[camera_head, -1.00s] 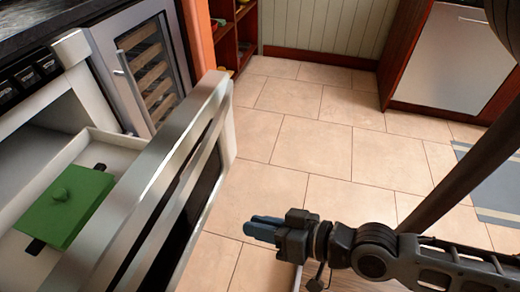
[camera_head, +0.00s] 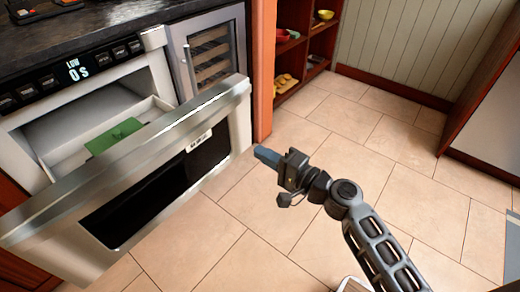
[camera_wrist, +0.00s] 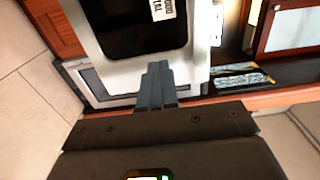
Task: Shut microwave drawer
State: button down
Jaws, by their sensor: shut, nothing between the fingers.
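The microwave drawer (camera_head: 150,165) is pulled out of its cabinet, with a steel front and a dark window. A green lidded dish (camera_head: 115,136) sits inside it, partly hidden by the drawer front. My gripper (camera_head: 266,156) is shut and empty, just to the right of the drawer front's right end. In the head view I cannot tell whether it touches the drawer. In the wrist view the shut fingers (camera_wrist: 157,85) point toward the pale drawer front (camera_wrist: 190,62) with its dark window and a label.
The control panel (camera_head: 75,72) above the drawer reads "LOW 0 S". A wine cooler (camera_head: 210,50) stands behind the drawer. Open shelves (camera_head: 300,45) hold small colored items.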

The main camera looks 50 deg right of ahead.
aim_at(220, 130)
jog(key=w+p, duration=0.1)
jog(key=w, duration=1.1)
jog(key=shift+w, duration=0.15)
jog(key=shift+w, duration=0.1)
